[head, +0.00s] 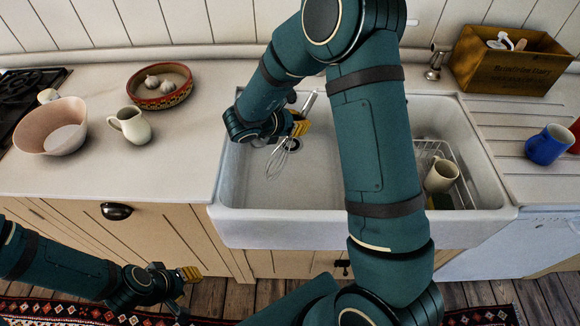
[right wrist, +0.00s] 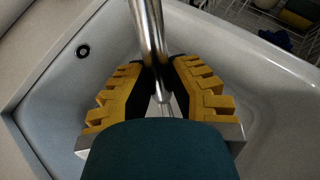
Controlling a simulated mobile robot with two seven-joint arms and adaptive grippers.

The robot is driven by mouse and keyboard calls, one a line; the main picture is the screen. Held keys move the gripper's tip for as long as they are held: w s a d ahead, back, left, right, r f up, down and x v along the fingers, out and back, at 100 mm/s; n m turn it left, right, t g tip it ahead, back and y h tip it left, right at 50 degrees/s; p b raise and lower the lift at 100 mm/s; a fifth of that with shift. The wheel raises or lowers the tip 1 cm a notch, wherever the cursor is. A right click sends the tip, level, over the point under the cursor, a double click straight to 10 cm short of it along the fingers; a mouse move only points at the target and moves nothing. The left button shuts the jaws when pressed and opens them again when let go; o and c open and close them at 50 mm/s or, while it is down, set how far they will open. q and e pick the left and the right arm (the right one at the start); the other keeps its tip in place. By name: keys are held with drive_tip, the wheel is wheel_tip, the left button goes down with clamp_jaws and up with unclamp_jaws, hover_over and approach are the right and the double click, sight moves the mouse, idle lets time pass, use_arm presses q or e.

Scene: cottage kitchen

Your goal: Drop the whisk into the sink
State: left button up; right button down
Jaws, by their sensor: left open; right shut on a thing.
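The whisk (head: 279,158) is wire and metal, and hangs over the left part of the white sink (head: 240,207) in the head view. My right gripper (head: 298,124) is shut on its handle above the basin. In the right wrist view the steel handle (right wrist: 148,40) runs between the yellow fingers of the right gripper (right wrist: 158,95). I cannot tell if the wires touch the sink floor. My left gripper (head: 188,274) is open and empty, low at the left in front of the cabinets. My right arm hides the middle of the sink.
A dish rack with a cream mug (head: 441,176) stands in the sink's right part. A blue mug (head: 547,146) and wooden crate (head: 510,62) are to the right. A pitcher (head: 131,125), pink bowl (head: 51,127) and patterned bowl (head: 159,87) stand on the left counter.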

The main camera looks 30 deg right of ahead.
drive_tip(key=c, duration=0.9)
unclamp_jaws()
drive_tip(key=shift+c, duration=0.2)
drive_tip(key=v, duration=1.2)
drive_tip(key=shift+s+a, duration=0.1)
